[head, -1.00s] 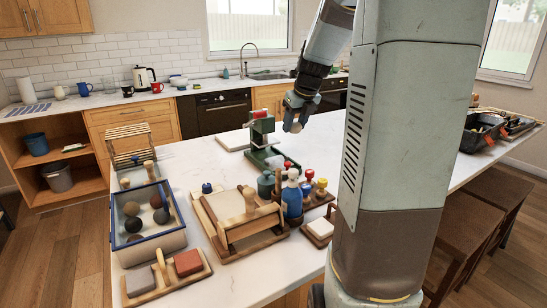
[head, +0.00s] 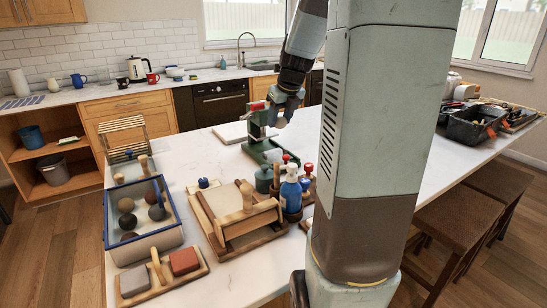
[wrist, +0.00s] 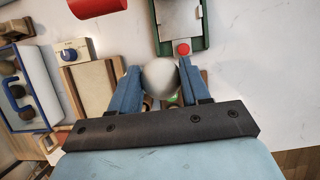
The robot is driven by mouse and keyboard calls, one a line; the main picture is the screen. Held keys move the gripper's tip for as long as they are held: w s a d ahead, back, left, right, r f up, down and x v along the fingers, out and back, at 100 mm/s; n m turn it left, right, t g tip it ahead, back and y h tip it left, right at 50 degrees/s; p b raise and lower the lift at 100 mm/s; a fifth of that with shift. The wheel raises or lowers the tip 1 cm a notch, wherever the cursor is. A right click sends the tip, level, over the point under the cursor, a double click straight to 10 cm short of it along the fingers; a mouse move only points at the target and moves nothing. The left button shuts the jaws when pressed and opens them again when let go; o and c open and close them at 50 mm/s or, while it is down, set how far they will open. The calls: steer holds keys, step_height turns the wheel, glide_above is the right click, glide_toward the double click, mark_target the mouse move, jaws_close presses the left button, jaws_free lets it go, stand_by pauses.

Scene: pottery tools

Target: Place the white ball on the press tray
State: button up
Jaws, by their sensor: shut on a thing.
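My gripper (head: 282,117) is shut on the white ball (head: 281,123), in the air over the counter, just right of the green press in the head view. In the wrist view the white ball (wrist: 160,77) sits between the two blue fingers of my gripper (wrist: 158,80). The green press (head: 256,122) stands on the counter with a red part on top. Its green-rimmed base (head: 258,155) lies in front of the column. In the wrist view the green-rimmed tray (wrist: 207,30), with a pale inside and a red knob, is beyond the ball and apart from it.
A blue-rimmed box (head: 148,247) with several dark balls stands at the left. A wooden slab roller (head: 236,227) and a blue bottle (head: 291,192) stand nearer. A red cylinder (wrist: 97,6) is at the wrist view's top.

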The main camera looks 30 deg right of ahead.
mark_target(277, 128)
steer(key=shift+s+a+f, duration=1.05)
steer(key=shift+s+a, duration=0.1)
steer(key=shift+f, duration=0.15)
steer(key=w+d+f, duration=0.2)
steer(key=w+f, duration=0.1)
steer(key=w, duration=0.1)
steer(key=w+d+f, duration=0.2)
steer(key=w+f, duration=0.1)
steer(key=w+d+f, duration=0.2)
steer(key=w+f, duration=0.1)
steer(key=w, duration=0.1)
steer(key=shift+w+f, duration=0.1)
steer(key=shift+w, duration=0.25)
steer(key=shift+w+d+f, duration=0.2)
steer(key=shift+f, duration=0.35)
step_height(277, 128, down, 3)
steer(key=shift+r, duration=0.15)
